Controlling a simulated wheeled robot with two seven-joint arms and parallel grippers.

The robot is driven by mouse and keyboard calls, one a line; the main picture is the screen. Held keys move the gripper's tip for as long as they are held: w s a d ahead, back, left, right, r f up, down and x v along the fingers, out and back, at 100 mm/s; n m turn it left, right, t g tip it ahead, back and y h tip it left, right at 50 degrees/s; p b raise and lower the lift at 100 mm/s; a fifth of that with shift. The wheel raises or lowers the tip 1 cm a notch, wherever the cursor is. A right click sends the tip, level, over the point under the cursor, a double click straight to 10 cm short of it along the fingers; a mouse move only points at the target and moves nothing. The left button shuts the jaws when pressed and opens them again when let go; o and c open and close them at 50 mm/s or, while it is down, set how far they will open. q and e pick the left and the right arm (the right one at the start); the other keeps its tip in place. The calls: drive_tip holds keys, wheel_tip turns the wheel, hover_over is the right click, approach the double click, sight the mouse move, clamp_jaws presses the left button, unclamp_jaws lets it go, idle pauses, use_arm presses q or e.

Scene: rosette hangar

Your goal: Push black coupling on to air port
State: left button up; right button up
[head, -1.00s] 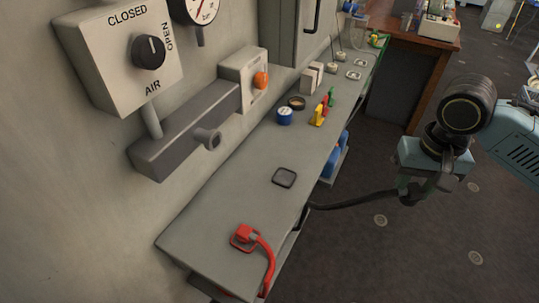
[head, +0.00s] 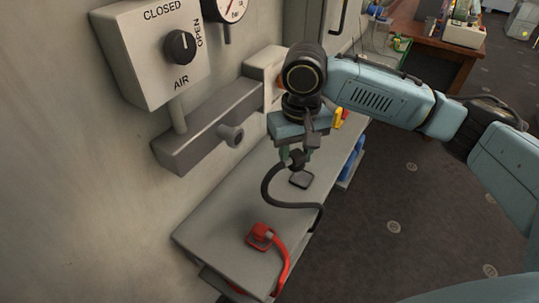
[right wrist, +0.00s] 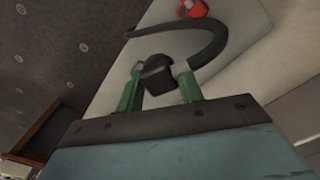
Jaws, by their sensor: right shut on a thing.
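The black coupling (right wrist: 157,74) is held between the green fingers of my right gripper (right wrist: 158,88) in the right wrist view; a black hose (head: 268,199) curves down from it to the bench edge. In the head view my right gripper (head: 297,158) hangs above the grey bench, its jaws shut on the coupling. The air port (head: 233,135) is a grey round stub on the grey wall block, to the left of the gripper and apart from it. The AIR valve box (head: 160,50) with a black knob is above. My left gripper is not in view.
A red coupling (head: 260,236) with a red hose sits on the near part of the bench (head: 215,232). My right arm hides part of the bench's far end.

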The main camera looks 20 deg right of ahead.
drive_tip(key=shift+a, duration=0.1)
drive_tip(key=s+a+r+m+g+y+p, duration=0.1)
drive_tip(key=a+y, duration=0.3)
drive_tip(key=a, duration=0.4)
drive_tip(key=s+a+r+m+y+p, duration=0.1)
drive_tip(key=s+a+y, duration=0.1)
drive_tip(key=a+y, duration=0.5)
drive_tip(key=w+d+f+m+t+p, duration=0.1)
drive_tip(key=w+d+m+t+p, duration=0.1)
drive_tip(key=d+m+t, duration=0.9)
drive_tip(key=d+t, duration=0.1)
drive_tip(key=t, duration=0.3)
drive_tip(key=shift+w+f, duration=0.15)
drive_tip(key=shift+w, duration=0.1)
drive_tip(key=shift+w, duration=0.1)
